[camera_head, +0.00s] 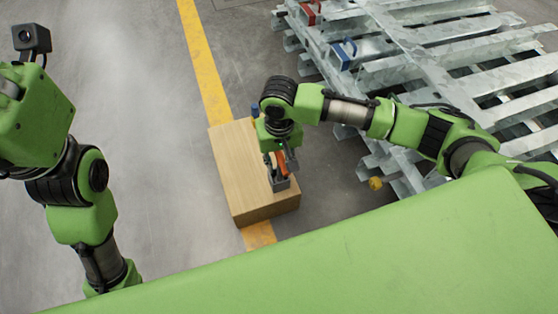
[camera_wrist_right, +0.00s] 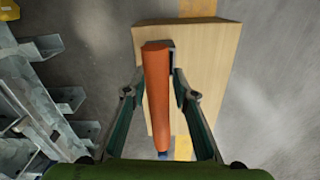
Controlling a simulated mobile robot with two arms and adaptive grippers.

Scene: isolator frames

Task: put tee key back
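The tee key (camera_head: 291,161) has a thick orange handle, seen beside my right gripper above the wooden box. In the right wrist view the orange handle (camera_wrist_right: 156,92) runs lengthwise between the two fingers.
The wooden box (camera_head: 238,180) stands on the floor over a yellow line (camera_head: 205,62). A blue item (camera_head: 255,109) shows at its far edge. Galvanised frames (camera_head: 400,70) with red and blue clamps are stacked at right. A small yellow object (camera_head: 376,183) is near them. Floor at left is clear.

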